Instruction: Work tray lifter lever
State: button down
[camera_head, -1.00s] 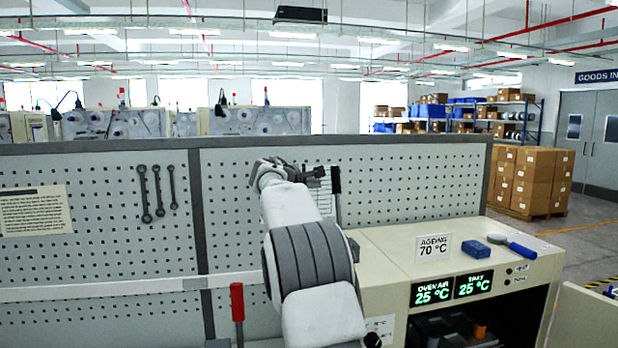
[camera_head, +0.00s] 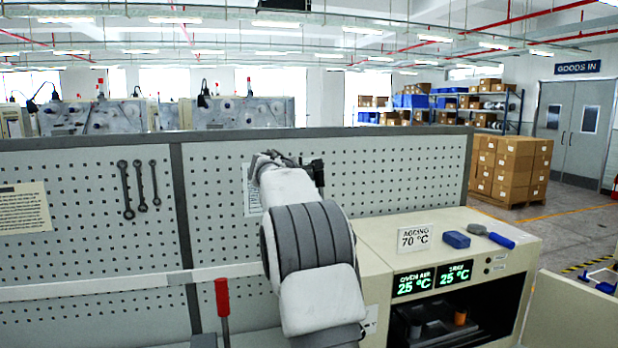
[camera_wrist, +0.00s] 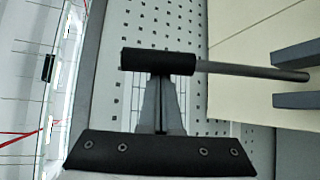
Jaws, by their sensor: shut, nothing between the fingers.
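In the head view my gripper (camera_head: 306,172) is at the pegboard, partly hidden behind my wrist. A lever's black handle (camera_head: 318,173) stands beside it, with its rod hidden by my arm. In the wrist view my gripper's grey fingers (camera_wrist: 160,82) are shut with nothing between them. The black handle (camera_wrist: 150,62) lies across just beyond the tips, and its grey rod (camera_wrist: 245,69) runs right. I cannot tell whether they touch. A second lever with a red handle (camera_head: 222,298) stands upright left of my arm. No label shows which is the tray lifter.
The oven cabinet (camera_head: 380,240) is on the right, with an "AGEING 70 °C" sign (camera_head: 413,238), a blue block (camera_head: 455,240) and a blue-handled tool (camera_head: 500,240) on top. Two grey bars (camera_wrist: 296,54) show in the wrist view. Spanners (camera_head: 140,188) hang on the pegboard (camera_head: 395,180).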

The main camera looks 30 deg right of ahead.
jog(key=shift+s+f+b, duration=0.1)
jog(key=shift+s+b, duration=0.05)
jog(key=shift+b, duration=0.5)
jog(key=s+b, duration=0.1)
jog(key=b, duration=0.3)
jog(key=s+a+m+t+h+b, duration=0.1)
jog(key=s+b, duration=0.1)
jog(key=b, duration=0.3)
jog(key=s+b, duration=0.1)
jog(key=b, duration=0.1)
jog(key=s+m+h+b, duration=0.1)
jog(key=b, duration=0.2)
jog(key=s+t+b, duration=0.1)
jog(key=b, duration=0.2)
jog(key=shift+a+r+m+h, duration=0.3)
jog(key=s+a+f+m+h+b, duration=0.1)
jog(key=s+f+b, duration=0.1)
jog(key=s+b, duration=0.4)
jog(key=s+a+f+m+t+h+b, duration=0.1)
jog(key=s+b, duration=0.5)
jog(key=b, duration=0.9)
jog(key=shift+a+f+m+h, duration=0.3)
jog(key=shift+a+f+m, duration=0.1)
jog(key=shift+a+f, duration=0.1)
